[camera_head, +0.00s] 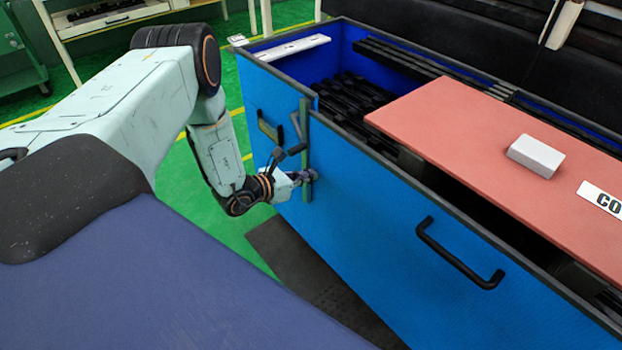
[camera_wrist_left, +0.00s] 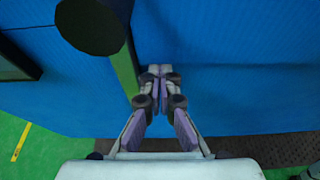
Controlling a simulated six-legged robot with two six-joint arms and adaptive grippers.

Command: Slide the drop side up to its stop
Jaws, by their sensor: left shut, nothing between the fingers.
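The drop side (camera_head: 380,225) is a blue front panel with a dark top edge and a black bar handle (camera_head: 458,255). Its left end meets a narrow green upright strip (camera_head: 306,150), where its top edge sits slightly lower than the neighbouring blue panel (camera_head: 262,95). My left gripper (camera_head: 312,176) is shut and empty by the strip's lower part. In the left wrist view its closed fingertips (camera_wrist_left: 160,70) point at the blue face, just right of the green strip (camera_wrist_left: 124,68); contact cannot be told. My right gripper is not in view.
A dark round end (camera_wrist_left: 90,24) stands out close by in the left wrist view. Black handles (camera_head: 270,130) are on the left panel. A red board (camera_head: 480,130) with a white block (camera_head: 536,156) lies over the blue box. Green floor (camera_head: 180,195) is open at left.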

